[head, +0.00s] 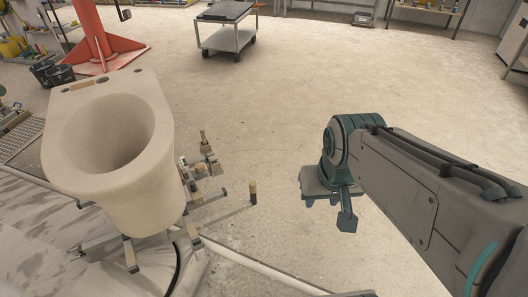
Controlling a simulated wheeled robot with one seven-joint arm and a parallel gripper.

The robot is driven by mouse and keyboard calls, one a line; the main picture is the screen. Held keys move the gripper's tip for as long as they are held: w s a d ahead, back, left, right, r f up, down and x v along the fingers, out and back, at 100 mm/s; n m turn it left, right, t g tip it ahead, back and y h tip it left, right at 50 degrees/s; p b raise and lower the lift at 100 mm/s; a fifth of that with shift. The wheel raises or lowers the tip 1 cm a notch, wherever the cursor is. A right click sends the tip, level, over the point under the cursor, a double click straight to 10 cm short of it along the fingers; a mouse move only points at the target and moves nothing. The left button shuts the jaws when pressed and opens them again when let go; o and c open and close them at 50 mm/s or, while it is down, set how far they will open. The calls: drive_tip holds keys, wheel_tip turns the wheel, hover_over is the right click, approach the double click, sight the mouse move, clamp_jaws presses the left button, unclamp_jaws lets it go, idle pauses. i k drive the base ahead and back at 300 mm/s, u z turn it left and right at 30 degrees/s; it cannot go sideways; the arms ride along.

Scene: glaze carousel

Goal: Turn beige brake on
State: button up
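A pale beige ceramic toilet bowl (140,185) sits at the left on a metal stand with several short arms (130,255). Beside its right side is a small metal mechanism (203,165) with beige blocks. A thin bar runs from the stand to an upright beige-brown grip (253,192) low over the floor. I cannot tell for sure which of these is the beige brake, or whether it is on. My gripper (345,218) hangs over bare floor to the right, apart from both. Its fingers are mostly hidden, so its opening is unclear.
A grey wheeled cart (229,38) stands at the back. An orange-red stand (96,40) and black buckets (52,74) are at the back left. A dark cable (177,268) hangs under the bowl. The concrete floor (270,105) in the middle is clear.

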sight(252, 184)
drive_tip(key=u, duration=0.05)
drive_tip(key=i, duration=0.85)
drive_tip(key=u, duration=0.45)
